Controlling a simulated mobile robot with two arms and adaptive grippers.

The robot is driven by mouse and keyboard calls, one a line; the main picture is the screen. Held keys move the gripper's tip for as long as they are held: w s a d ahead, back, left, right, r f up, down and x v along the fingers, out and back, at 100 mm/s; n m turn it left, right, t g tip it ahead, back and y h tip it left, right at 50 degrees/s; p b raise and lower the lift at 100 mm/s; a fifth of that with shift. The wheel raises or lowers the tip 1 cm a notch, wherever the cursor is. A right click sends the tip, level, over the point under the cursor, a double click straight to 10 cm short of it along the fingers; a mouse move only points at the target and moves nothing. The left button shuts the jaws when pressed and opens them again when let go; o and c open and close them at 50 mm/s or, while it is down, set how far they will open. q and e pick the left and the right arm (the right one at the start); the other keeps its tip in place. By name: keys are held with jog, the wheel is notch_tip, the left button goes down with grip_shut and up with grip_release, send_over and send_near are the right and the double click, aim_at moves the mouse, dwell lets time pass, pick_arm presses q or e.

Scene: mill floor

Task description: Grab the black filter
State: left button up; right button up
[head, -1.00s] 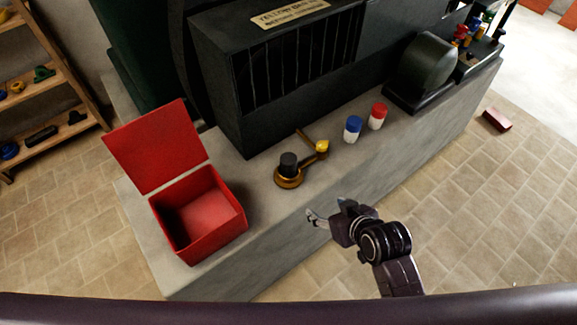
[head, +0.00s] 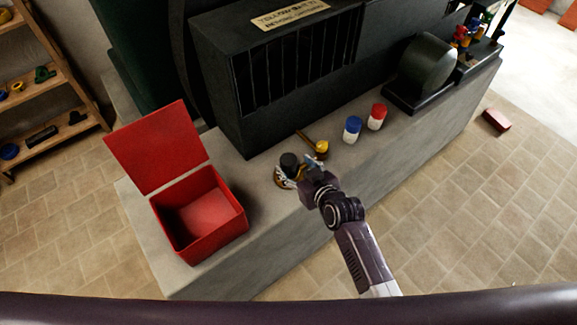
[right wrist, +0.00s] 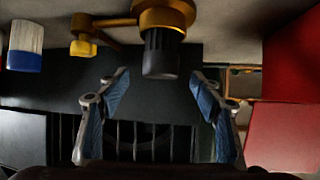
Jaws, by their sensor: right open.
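The black filter (head: 289,161) is a short dark cylinder standing upright on a round brass holder (head: 280,184) on the grey ledge. My right gripper (head: 303,168) is at the holder's right and front side, close to the filter, and covers part of the holder. In the right wrist view, which is upside down, the black filter (right wrist: 160,56) shows between the spread fingertips of my right gripper (right wrist: 160,76). The fingers are open, and I see no clear contact with the filter. My left gripper is not in view.
An open red box (head: 195,240) stands left on the ledge (head: 345,180). A yellow-topped piece (head: 321,148) is right of the holder, with a blue-topped jar (head: 352,130) and a red-topped jar (head: 376,117) beyond. A dark slatted machine (head: 285,75) stands behind.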

aim_at(291, 163)
jog(key=shift+x, duration=1.8)
jog(key=shift+c, duration=0.5)
jog(key=c, duration=1.2)
jog(key=shift+r, duration=0.1)
